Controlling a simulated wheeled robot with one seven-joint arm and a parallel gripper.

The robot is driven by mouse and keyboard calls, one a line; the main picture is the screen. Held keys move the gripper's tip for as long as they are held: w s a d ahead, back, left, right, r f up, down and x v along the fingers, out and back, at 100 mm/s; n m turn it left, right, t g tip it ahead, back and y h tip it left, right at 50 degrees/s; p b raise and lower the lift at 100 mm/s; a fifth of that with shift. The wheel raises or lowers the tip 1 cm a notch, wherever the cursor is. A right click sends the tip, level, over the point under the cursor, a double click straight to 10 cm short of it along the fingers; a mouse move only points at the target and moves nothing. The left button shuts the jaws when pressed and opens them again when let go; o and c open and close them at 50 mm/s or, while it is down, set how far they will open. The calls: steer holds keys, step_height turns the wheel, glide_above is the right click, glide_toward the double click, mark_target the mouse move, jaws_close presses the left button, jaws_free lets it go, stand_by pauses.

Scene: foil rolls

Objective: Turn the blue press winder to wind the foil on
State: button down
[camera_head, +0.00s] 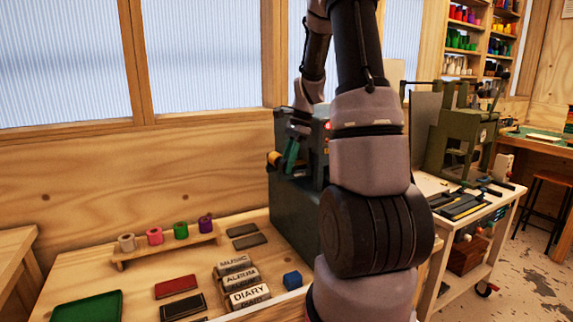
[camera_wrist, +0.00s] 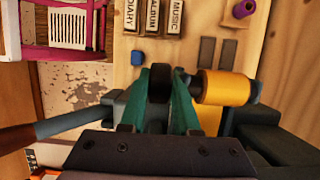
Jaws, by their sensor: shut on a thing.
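The blue press (camera_head: 300,213) is a dark blue-grey machine standing at the back of the bench, partly hidden behind my arm. My gripper (camera_head: 291,151) is at its upper left side. In the wrist view, my gripper's green fingers (camera_wrist: 164,80) are closed around a dark round knob, the winder (camera_wrist: 160,88). A gold foil roll (camera_wrist: 222,88) sits on the press just right of the fingers, and it also shows in the head view (camera_head: 273,158). How far the winder has turned cannot be told.
A wooden rack with several coloured rolls (camera_head: 166,243) stands left on the bench. Labelled type blocks (camera_head: 247,297), a small blue cube (camera_head: 292,280), dark pads and a green tray (camera_head: 86,306) lie in front. A green press (camera_head: 461,143) stands on a cart at right.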

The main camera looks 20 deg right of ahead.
steer(key=shift+y, duration=0.4)
steer(key=c, duration=0.6)
jaws_free()
steer(key=shift+c, duration=0.2)
step_height(320, 180, up, 10)
steer(key=shift+r, duration=0.1)
